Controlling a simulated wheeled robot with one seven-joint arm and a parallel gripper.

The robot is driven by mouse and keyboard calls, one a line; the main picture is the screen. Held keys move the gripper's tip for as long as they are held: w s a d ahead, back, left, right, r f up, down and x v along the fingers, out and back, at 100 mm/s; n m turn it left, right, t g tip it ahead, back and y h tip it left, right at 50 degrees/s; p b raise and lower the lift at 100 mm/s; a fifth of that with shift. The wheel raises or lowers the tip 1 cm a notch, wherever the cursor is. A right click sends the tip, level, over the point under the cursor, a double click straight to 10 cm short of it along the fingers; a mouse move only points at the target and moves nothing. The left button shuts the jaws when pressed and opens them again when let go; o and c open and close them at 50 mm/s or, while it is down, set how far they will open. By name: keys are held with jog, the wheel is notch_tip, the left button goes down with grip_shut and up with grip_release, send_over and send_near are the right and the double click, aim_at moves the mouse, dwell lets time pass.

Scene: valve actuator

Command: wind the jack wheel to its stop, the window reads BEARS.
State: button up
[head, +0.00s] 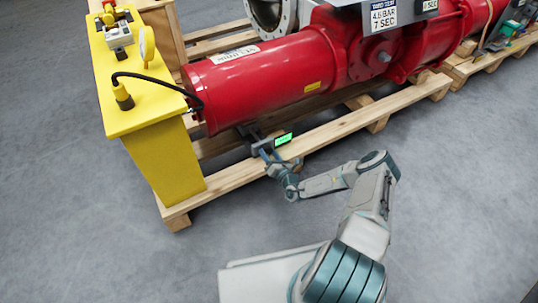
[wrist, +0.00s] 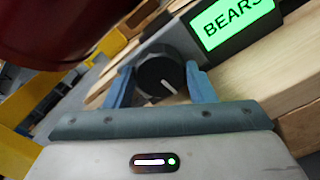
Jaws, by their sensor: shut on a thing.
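In the head view my gripper (head: 272,160) is at the jack under the red cylinder, and the wheel is too small to make out there. The window (wrist: 237,20) glows green and reads BEARS in the wrist view. It also shows as a small green display (head: 283,140) in the head view, right beside my gripper.
The red actuator cylinder (head: 265,80) lies above the jack on a wooden pallet (head: 330,140). A yellow stand (head: 160,150) with a black cable is at the left. Grey floor (head: 110,250) around my arm is clear.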

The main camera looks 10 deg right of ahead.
dwell(0.3)
jog(key=o, duration=1)
jog(key=shift+c, duration=0.2)
jog(key=shift+s, duration=0.1)
jog(key=p+v, duration=0.5)
jog(key=v, duration=0.8)
jog(key=shift+s, duration=0.35)
jog(key=shift+d, duration=0.15)
